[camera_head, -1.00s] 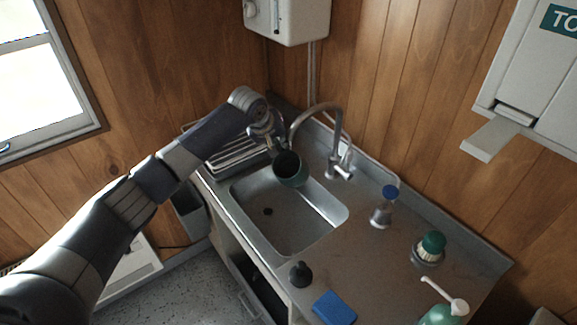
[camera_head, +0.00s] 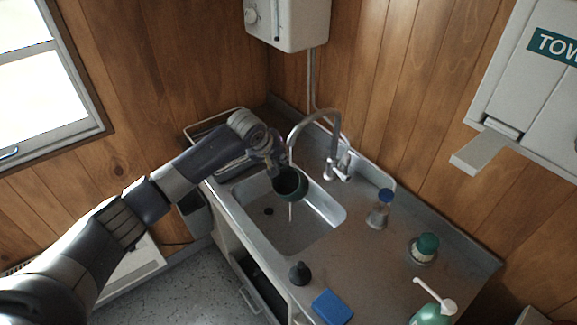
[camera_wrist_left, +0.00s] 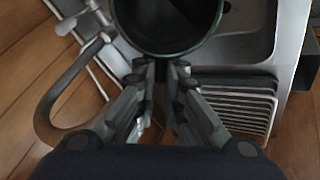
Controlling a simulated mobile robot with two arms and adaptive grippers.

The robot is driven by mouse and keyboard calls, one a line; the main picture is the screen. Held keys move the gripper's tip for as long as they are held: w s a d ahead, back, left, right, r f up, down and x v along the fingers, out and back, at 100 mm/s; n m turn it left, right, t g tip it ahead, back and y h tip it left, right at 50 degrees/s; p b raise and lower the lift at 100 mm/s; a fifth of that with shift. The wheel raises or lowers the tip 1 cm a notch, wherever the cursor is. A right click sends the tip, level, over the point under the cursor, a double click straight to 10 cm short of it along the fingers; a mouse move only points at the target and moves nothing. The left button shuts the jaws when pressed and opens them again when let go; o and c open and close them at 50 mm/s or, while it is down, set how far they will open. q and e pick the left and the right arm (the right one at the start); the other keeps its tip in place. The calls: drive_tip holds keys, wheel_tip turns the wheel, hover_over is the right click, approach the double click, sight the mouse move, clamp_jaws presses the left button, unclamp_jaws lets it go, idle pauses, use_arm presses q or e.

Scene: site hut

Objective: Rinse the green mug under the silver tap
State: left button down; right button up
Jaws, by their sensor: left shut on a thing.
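The dark green mug (camera_head: 302,194) is over the sink basin (camera_head: 318,214), its mouth facing the camera, just below the silver tap's (camera_head: 334,150) spout end. A thin pale stream runs from the mug's lower side into the basin. My left gripper (camera_head: 278,164) is shut on the mug at its far side. In the left wrist view my left fingers (camera_wrist_left: 161,72) close at the mug's (camera_wrist_left: 165,50) near edge; the exact grip is hard to see. The tap (camera_wrist_left: 50,98) curves at left there. My right gripper is not in view.
A ridged drainer (camera_wrist_left: 236,98) lies beside the basin. A blue-capped bottle (camera_head: 379,212), a green-topped brush (camera_head: 424,250), a black stopper-like item (camera_head: 300,273), a blue sponge (camera_head: 332,307) and a green pump bottle (camera_head: 432,314) stand on the counter. A white heater (camera_head: 288,22) hangs above.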

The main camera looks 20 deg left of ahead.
sight(281, 169)
use_arm(q)
drive_tip(key=shift+s+r+p, duration=0.2)
drive_tip(key=shift+s+p, duration=0.1)
drive_tip(key=shift+s, duration=0.1)
drive_tip(key=shift+s+f, duration=0.2)
drive_tip(key=shift+s, duration=0.05)
drive_tip(key=shift+s+d+r, duration=0.1)
drive_tip(key=shift+s, duration=1)
drive_tip(key=s+r, duration=0.4)
drive_tip(key=s, duration=0.1)
drive_tip(key=shift+d, duration=0.25)
idle(0.5)
